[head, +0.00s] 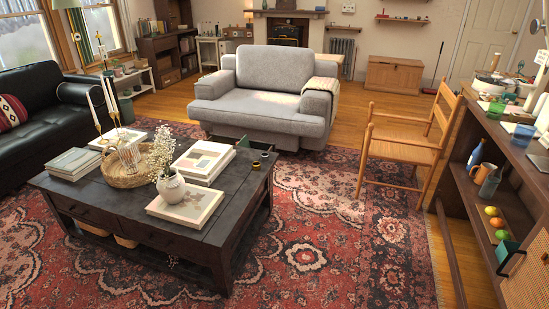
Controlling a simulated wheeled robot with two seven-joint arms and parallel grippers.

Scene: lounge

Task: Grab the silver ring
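I cannot make out a silver ring anywhere in the head view; it may be hidden or too small to see. The dark wooden coffee table (125,222) stands at left centre, with books, a woven tray (122,178) and a white vase (172,188) on it. A small dark item with a gold-coloured rim (256,166) sits near its right edge. Neither of my grippers is in view.
A grey armchair (262,85) stands behind the table and a black sofa (30,130) at the left. A wooden chair (405,150) and a cluttered sideboard (470,195) stand at the right. The patterned rug (320,240) is clear between table and sideboard.

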